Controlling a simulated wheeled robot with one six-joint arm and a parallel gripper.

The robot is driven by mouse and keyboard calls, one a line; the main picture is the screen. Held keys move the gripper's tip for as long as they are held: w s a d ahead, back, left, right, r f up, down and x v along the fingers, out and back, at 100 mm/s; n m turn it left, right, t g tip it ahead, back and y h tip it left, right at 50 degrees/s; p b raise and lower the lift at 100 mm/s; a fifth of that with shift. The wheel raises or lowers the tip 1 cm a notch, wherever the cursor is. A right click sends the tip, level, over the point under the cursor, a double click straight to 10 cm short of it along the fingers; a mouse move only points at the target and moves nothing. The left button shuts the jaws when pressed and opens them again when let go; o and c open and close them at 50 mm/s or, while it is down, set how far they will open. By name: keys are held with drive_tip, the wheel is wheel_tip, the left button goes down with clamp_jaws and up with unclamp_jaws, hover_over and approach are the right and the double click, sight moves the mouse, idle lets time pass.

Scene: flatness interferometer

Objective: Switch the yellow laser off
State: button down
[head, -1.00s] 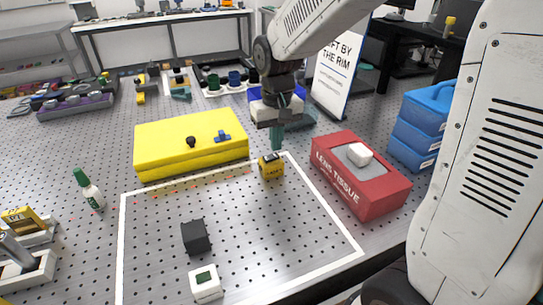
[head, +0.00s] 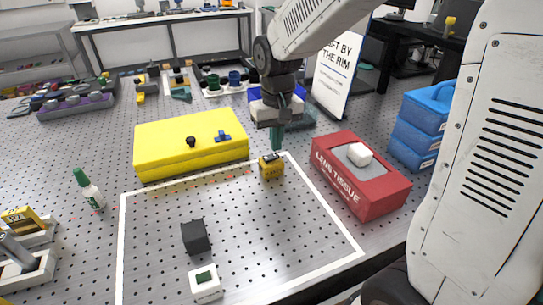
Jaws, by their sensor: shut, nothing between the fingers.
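A small yellow block with a dark top and a dark label (head: 271,166) stands at the far edge of the white outlined area; it may be the yellow laser, but its label is too small to read. A large yellow box (head: 165,152) with a black knob (head: 191,141) and a blue knob (head: 223,136) lies to its left. My gripper (head: 277,146) points down with its teal fingers shut and empty, just above and behind the small yellow block in the picture. I cannot tell whether they touch. No switch can be made out on the block.
A red lens tissue box (head: 360,190) stands to the right, with blue stacked cases (head: 419,132) beyond. A black cube (head: 196,238) and a white block with a green top (head: 205,284) sit inside the white outline.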

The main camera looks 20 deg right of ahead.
sight(276, 155)
drive_tip(key=shift+f, duration=0.9)
idle(0.8)
drive_tip(key=shift+r, duration=3.5)
drive_tip(key=s+d+r, duration=0.1)
drive_tip(key=s, duration=1.1)
drive_tip(key=s+d+r+t, duration=0.1)
drive_tip(key=s+d+r, duration=0.1)
drive_tip(key=s, duration=1)
drive_tip(key=shift+d+r, duration=0.15)
drive_tip(key=shift+r, duration=0.05)
